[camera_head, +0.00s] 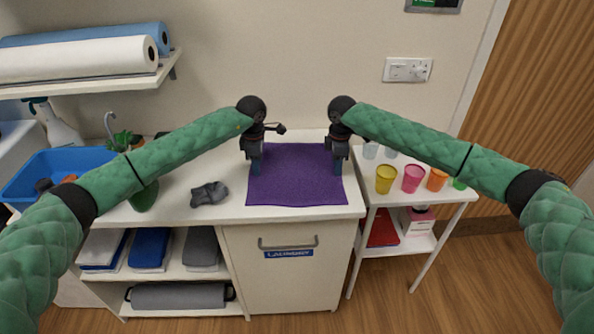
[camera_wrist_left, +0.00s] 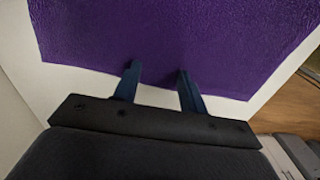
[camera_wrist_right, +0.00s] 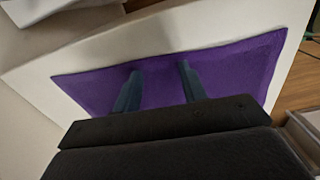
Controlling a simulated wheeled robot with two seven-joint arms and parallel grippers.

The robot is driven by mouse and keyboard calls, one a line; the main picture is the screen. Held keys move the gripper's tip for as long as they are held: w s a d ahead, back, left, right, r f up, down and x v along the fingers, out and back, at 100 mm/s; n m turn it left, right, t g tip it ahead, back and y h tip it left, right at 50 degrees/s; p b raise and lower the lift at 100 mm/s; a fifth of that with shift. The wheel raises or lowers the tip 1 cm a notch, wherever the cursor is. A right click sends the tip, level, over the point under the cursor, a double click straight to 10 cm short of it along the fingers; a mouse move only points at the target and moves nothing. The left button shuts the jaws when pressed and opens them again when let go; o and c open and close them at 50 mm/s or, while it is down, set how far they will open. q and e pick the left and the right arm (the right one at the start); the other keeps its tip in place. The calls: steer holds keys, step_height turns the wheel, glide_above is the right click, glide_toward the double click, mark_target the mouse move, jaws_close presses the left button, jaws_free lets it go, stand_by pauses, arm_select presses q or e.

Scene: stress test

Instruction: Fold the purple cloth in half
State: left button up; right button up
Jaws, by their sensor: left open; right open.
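The purple cloth (camera_head: 296,185) lies flat and spread out on the white counter top. My left gripper (camera_head: 255,171) is at the cloth's left edge, pointing down. In the left wrist view its open fingers (camera_wrist_left: 157,75) reach over the edge of the cloth (camera_wrist_left: 180,35), with nothing between them. My right gripper (camera_head: 339,168) is at the cloth's right edge, also pointing down. In the right wrist view its open fingers (camera_wrist_right: 158,70) are over the cloth (camera_wrist_right: 225,70). I cannot tell whether the fingertips touch it.
A crumpled grey cloth (camera_head: 209,194) lies left of the purple cloth. A blue basin (camera_head: 50,172) is further left. Coloured cups, including a yellow one (camera_head: 385,179) and a pink one (camera_head: 412,178), stand on a side table at right. The wall is close behind the counter.

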arm_select(q)
steer(key=shift+f, duration=0.15)
arm_select(e)
steer(key=shift+f, duration=0.15)
arm_select(q)
steer(key=shift+c, duration=0.6)
arm_select(e)
steer(key=shift+c, duration=0.6)
arm_select(q)
jaws_close()
arm_select(e)
jaws_close()
arm_select(q)
steer(key=shift+r, duration=0.2)
arm_select(e)
steer(key=shift+r, duration=0.2)
